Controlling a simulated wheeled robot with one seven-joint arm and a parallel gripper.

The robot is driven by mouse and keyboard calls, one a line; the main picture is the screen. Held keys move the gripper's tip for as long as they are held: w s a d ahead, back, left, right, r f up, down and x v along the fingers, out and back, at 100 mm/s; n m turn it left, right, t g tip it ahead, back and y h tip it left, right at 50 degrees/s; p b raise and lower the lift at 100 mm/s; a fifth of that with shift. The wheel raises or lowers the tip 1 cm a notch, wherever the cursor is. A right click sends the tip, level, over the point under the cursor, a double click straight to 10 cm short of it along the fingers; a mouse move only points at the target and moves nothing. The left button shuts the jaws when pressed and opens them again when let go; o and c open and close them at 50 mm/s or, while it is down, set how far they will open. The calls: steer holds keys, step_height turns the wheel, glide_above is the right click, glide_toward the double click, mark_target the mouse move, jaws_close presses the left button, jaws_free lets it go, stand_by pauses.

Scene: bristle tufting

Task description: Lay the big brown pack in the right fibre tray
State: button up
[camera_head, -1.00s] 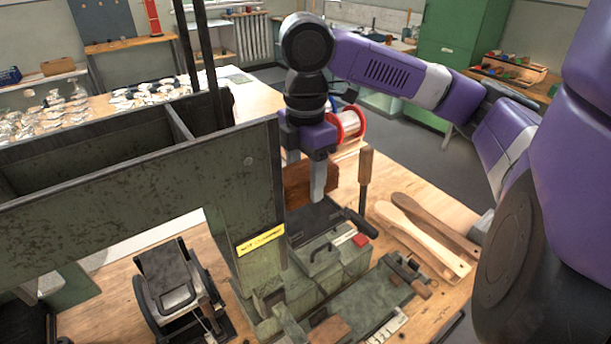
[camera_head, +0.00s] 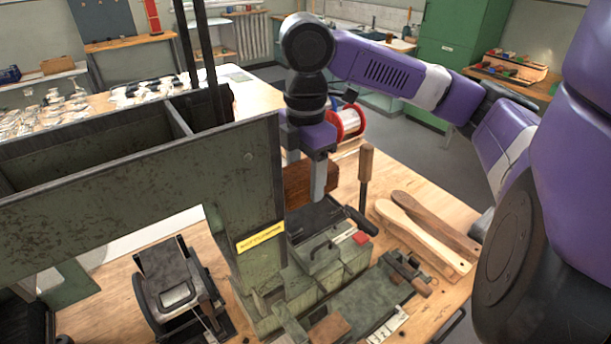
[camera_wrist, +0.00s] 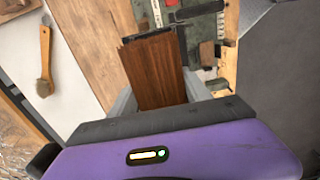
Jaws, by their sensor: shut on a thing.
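In the wrist view the pack (camera_wrist: 155,72) sits between the two grey fingers and extends away from the palm. A dark tray-like part (camera_head: 316,217) shows just below the pack in the head view; I cannot tell whether the pack touches it. An open green bin (camera_head: 90,160) with a divider (camera_head: 180,122) stands to the left. Which part is the right fibre tray is not clear.
A wooden handle (camera_head: 365,175) stands upright right of my gripper. Two wooden paddles (camera_head: 430,225) lie further right on the bench. A red-flanged spool (camera_head: 347,123) is behind my wrist.

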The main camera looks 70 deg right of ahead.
steer(key=shift+f, duration=0.5)
stand_by(0.5)
steer(key=o, duration=1.8)
steer(key=shift+o, duration=0.2)
steer(key=shift+r, duration=0.1)
steer(key=shift+r+p, duration=3.3)
steer(key=shift+r, duration=0.65)
